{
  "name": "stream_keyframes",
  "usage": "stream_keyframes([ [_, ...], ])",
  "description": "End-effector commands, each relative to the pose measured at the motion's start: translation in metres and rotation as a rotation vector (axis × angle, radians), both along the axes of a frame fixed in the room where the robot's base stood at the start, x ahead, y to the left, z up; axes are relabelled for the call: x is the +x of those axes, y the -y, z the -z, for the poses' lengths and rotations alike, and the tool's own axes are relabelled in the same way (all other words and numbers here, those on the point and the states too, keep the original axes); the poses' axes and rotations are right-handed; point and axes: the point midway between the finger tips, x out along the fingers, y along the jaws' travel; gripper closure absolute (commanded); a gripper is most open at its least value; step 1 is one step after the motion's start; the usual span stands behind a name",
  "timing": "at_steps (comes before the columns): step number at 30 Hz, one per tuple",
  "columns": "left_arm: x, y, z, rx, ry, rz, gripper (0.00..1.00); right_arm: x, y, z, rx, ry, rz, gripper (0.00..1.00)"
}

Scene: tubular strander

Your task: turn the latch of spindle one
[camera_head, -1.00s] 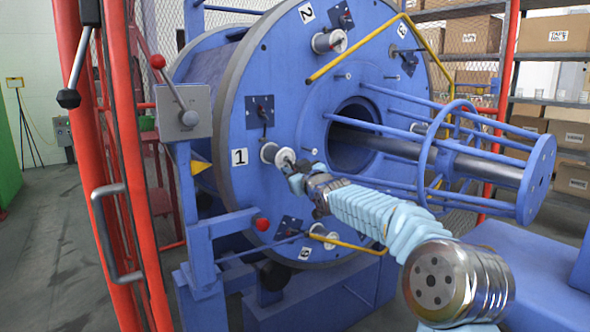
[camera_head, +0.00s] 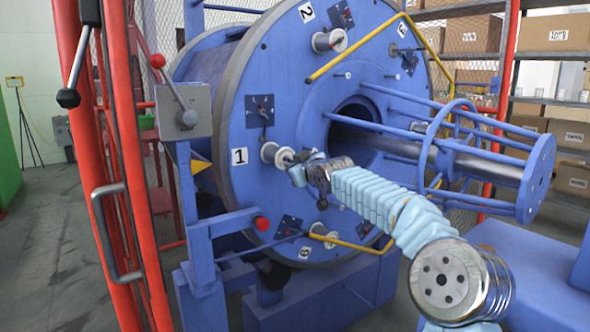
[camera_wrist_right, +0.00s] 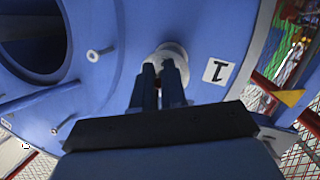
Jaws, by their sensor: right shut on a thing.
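Spindle one (camera_head: 270,151) is a pale round fitting with a short stub on the blue disc (camera_head: 240,120), beside the "1" label (camera_head: 239,156). My right gripper (camera_head: 290,160) reaches it from the right and is shut on the small latch at its front end. In the right wrist view the dark fingers (camera_wrist_right: 160,75) of my gripper close together right in front of the pale spindle flange (camera_wrist_right: 174,52). The latch itself is hidden between the fingers, so its angle cannot be told. My left gripper is not in view.
A dark square plate (camera_head: 259,111) with a small lever sits above spindle one. Blue rods and a ring (camera_head: 432,150) stick out to the right. A yellow bent bar (camera_head: 350,50), a red post (camera_head: 130,180) and a grey lever box (camera_head: 183,112) stand around.

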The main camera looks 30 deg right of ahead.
Motion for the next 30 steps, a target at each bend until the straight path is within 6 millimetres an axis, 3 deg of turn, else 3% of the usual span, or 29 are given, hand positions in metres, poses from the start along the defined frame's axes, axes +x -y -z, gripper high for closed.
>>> stream_keyframes([
  [15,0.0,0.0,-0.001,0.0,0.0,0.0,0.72,-0.001,-0.001,-0.013,-0.024,-0.292,-0.001,1.0],
  [30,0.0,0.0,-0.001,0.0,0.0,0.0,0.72,-0.002,-0.001,-0.014,-0.029,-0.343,0.0,1.0],
])
